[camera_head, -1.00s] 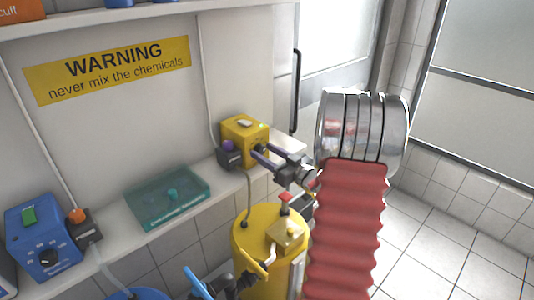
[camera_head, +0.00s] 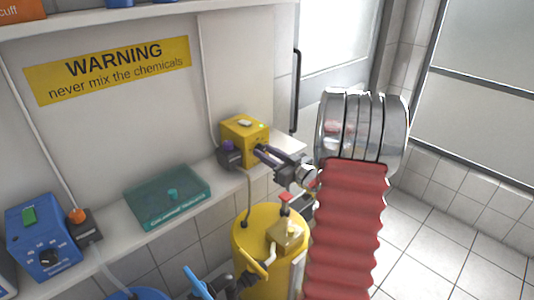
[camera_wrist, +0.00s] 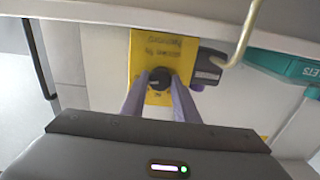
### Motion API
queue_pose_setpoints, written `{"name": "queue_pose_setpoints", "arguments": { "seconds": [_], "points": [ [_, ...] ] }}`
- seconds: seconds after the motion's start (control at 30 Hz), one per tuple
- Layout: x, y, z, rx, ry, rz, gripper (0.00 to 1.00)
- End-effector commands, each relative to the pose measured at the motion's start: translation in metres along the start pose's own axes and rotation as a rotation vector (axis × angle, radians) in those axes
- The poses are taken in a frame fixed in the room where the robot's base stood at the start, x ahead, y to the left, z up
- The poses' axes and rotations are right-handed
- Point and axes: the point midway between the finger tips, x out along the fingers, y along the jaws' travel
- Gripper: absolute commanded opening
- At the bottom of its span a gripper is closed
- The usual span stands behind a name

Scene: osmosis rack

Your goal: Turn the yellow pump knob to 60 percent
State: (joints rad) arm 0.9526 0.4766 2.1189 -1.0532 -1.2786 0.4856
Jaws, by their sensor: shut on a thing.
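The yellow pump (camera_head: 243,137) stands on the shelf at the right end in the head view, with a small green light on its top. Its black knob (camera_wrist: 158,79) faces me in the wrist view, on the yellow front (camera_wrist: 160,46). My gripper (camera_head: 266,151) reaches in from the right. In the wrist view its two purple fingers (camera_wrist: 159,88) lie on either side of the knob, shut on it. The knob's pointer and most of the dial marks are hidden or too small to read.
A black pump head with a purple cap (camera_head: 229,152) sits beside the yellow pump. A teal case (camera_head: 168,197) and a blue pump (camera_head: 42,236) stand further left on the shelf. A yellow barrel (camera_head: 258,240) stands below my gripper.

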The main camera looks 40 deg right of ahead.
Motion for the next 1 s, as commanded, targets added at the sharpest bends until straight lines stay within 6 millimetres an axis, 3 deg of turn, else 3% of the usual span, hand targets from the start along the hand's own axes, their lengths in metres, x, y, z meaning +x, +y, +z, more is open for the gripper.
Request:
{"name": "queue_pose_setpoints", "arguments": {
  "seconds": [0.47, 1.0],
  "points": [
    [-0.0005, 0.0006, -0.0003, -0.178, 0.0, 0.004, 0.05],
    [-0.0005, -0.0003, 0.0001, -0.665, -0.001, 0.003, 0.05]
  ]
}}
